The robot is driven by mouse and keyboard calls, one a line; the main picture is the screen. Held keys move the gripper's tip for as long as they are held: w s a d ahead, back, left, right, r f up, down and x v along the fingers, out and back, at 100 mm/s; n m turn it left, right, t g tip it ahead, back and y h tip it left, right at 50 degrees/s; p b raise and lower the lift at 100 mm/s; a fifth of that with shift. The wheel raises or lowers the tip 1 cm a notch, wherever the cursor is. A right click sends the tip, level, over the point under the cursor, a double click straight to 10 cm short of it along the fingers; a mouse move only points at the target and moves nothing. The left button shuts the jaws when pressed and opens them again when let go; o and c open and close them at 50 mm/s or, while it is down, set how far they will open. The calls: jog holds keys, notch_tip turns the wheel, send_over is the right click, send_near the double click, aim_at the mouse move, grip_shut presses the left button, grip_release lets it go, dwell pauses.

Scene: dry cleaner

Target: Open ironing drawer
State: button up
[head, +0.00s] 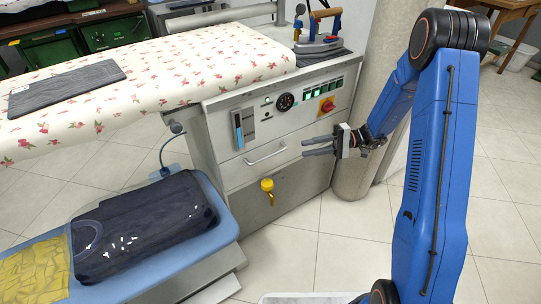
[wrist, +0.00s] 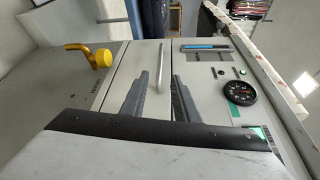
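The ironing drawer (head: 236,175) is a pale grey panel in the front of the ironing station and looks closed. Its bar handle (head: 266,155) is silver and also shows in the wrist view (wrist: 161,62). My gripper (head: 304,148) is open and empty, to the right of the handle and apart from it in the head view. In the wrist view its two dark fingers (wrist: 160,76) point toward the drawer front, with the handle lying ahead between their tips.
A control panel with a gauge (head: 285,102) and a red switch (head: 327,106) sits above the drawer. A yellow valve (head: 267,190) sticks out below it. A blue board (head: 216,222) with folded dark clothing (head: 140,235) stands at the left. The tiled floor in front is clear.

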aim_at(270, 155)
jog(key=x, duration=1.5)
jog(key=shift+s+a, duration=0.1)
jog(key=shift+c, duration=0.3)
grip_shut()
